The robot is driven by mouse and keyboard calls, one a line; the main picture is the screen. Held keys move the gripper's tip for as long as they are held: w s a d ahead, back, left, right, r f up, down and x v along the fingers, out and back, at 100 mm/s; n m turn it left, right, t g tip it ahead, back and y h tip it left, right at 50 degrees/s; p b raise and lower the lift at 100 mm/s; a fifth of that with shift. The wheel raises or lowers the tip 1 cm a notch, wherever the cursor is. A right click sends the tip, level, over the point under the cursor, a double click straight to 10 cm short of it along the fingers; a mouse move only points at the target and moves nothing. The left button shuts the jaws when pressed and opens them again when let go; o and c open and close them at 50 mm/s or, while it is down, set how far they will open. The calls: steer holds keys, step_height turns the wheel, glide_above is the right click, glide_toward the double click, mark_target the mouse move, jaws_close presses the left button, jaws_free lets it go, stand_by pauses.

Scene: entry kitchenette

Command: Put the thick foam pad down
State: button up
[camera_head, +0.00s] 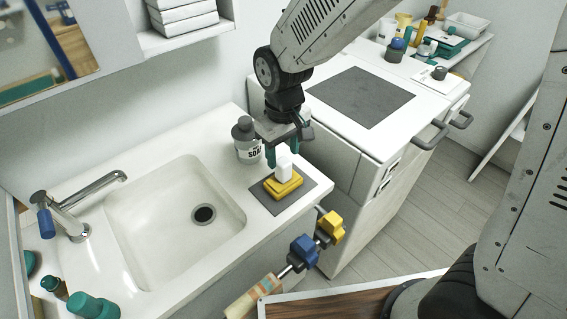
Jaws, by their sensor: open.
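A yellow pad-like block (284,189) lies on the dark grey mat (262,196) on the counter right of the sink. A small white block (284,168) stands upright on top of it. I cannot tell for sure which of the two is the thick foam pad. My gripper (283,154) points down just above the white block, with its teal fingertips open and apart. Whether a finger touches the white block cannot be told from this view.
A grey soap bottle (246,140) stands close left of my gripper. The sink basin (165,240) and tap (75,205) are farther left. The stove (360,98) is at the right. Blue and yellow clamps (305,250) show below the counter's front edge.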

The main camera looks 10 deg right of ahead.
step_height(320, 180, up, 6)
steer(key=shift+r, duration=0.1)
steer(key=s+d+r+m, duration=0.2)
steer(key=s+d+r, duration=0.2)
steer(key=d, duration=0.3)
steer(key=s+d+r+m, duration=0.2)
steer(key=s+d+r, duration=0.25)
steer(key=d, duration=0.25)
steer(key=s+d+m, duration=0.1)
steer(key=s+d, duration=0.2)
steer(key=s, duration=0.2)
steer(key=s+d+r+m+t, duration=0.1)
steer(key=s+d, duration=0.3)
steer(key=s, duration=0.2)
steer(key=shift+r+m, duration=0.3)
steer(key=shift+m, duration=0.1)
steer(key=shift+o, duration=0.5)
steer(key=shift+a, duration=0.1)
